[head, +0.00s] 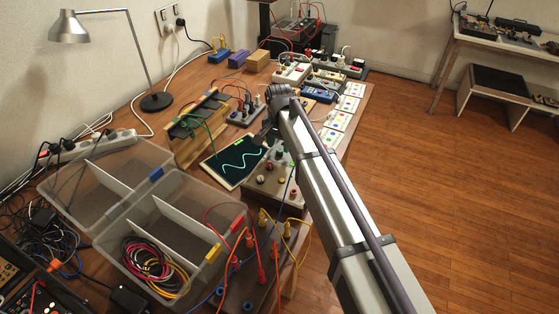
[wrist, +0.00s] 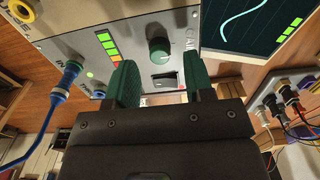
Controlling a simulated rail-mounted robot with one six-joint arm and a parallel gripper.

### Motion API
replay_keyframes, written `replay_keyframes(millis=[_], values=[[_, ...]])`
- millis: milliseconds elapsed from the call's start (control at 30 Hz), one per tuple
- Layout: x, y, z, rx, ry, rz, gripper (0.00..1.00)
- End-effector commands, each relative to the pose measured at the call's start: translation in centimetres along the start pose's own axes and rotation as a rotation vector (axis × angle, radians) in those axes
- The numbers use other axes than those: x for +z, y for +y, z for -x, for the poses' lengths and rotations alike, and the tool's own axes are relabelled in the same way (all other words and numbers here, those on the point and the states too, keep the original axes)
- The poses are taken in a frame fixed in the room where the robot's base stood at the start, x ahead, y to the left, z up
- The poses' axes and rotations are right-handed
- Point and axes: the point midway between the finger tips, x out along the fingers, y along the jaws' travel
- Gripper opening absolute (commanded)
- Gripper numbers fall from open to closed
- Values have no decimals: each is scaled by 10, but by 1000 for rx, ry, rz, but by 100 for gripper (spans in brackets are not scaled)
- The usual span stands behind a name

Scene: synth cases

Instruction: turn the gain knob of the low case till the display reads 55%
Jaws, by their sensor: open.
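In the wrist view, a green knob (wrist: 160,49) with a pale pointer mark stands on a light grey case panel (wrist: 140,20). My gripper (wrist: 160,66) is open, its two green-padded fingers apart. The knob shows in the gap just beyond the fingertips; I see no contact. A bar of green, yellow and orange lights (wrist: 108,46) is left of the knob and a dark rocker switch (wrist: 164,82) below it. A dark screen (wrist: 258,22) shows a pale green curve and bars; I can read no percentage. The head view shows the screen (head: 230,166) beside the knobbed case (head: 262,190).
A blue plug (wrist: 68,75) and cable sit in a socket left of the knob. A wooden rack (head: 196,145) and clear divided bins (head: 185,190) stand left of the screen. Red and yellow leads (head: 262,260) crowd the near bench end. Open floor lies right of my arm.

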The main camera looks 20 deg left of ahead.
Motion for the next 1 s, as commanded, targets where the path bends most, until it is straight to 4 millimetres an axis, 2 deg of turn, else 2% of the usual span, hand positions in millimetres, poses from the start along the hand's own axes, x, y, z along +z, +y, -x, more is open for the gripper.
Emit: replay_keyframes(millis=[33, 100, 400, 900, 1000], values=[[0, 0, -19, 0, 0, 0, 48], [0, 0, -25, 0, 0, 0, 48], [0, 0, -23, 0, 0, 0, 47], [0, 0, -24, 0, 0, 0, 0], [0, 0, -24, 0, 0, 2, 0]])
